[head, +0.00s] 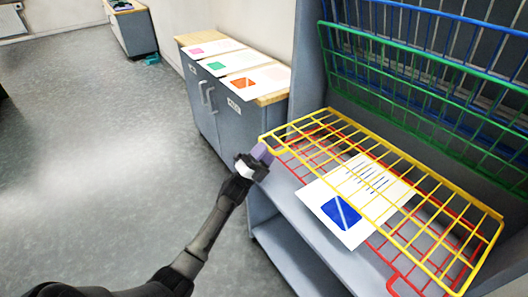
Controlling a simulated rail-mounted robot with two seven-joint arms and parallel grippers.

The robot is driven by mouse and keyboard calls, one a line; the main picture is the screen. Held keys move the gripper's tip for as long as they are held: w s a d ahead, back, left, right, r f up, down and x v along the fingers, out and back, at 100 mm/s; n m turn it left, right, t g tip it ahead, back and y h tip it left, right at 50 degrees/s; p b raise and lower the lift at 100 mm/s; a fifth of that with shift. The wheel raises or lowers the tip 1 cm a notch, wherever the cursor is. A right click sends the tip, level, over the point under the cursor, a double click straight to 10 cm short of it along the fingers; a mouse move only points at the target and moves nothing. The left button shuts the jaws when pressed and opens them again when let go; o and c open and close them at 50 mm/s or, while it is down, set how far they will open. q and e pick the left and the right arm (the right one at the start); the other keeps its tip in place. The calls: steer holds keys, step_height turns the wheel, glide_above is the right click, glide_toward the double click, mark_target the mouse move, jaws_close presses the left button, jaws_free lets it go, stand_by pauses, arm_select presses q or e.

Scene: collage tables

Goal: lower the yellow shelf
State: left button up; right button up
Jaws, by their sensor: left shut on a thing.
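The yellow shelf (352,146) is a wire rack on the grey rack unit at the right of the head view. It lies lowered and near flat, slightly tilted, just above a red wire shelf (398,286). A white sheet with a blue square (340,214) lies under the yellow wires, over the red shelf. My left gripper (262,153) is shut at the yellow shelf's left front corner, on its edge. The fingertips are small and partly hidden by the gripper body. My right gripper is not in view.
Green (430,85) and blue (440,28) wire shelves stand raised behind the yellow one. A grey cabinet (236,122) with a wooden top holds several sheets with coloured squares at the back. Another cabinet (133,33) stands farther off. The floor (90,150) at left is clear.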

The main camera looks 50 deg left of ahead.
arm_select(q)
steer(key=shift+f, duration=0.15)
steer(key=p+v, duration=0.3)
steer(key=v, duration=1)
steer(key=shift+s+p, duration=0.35)
steer(key=shift+f, duration=0.1)
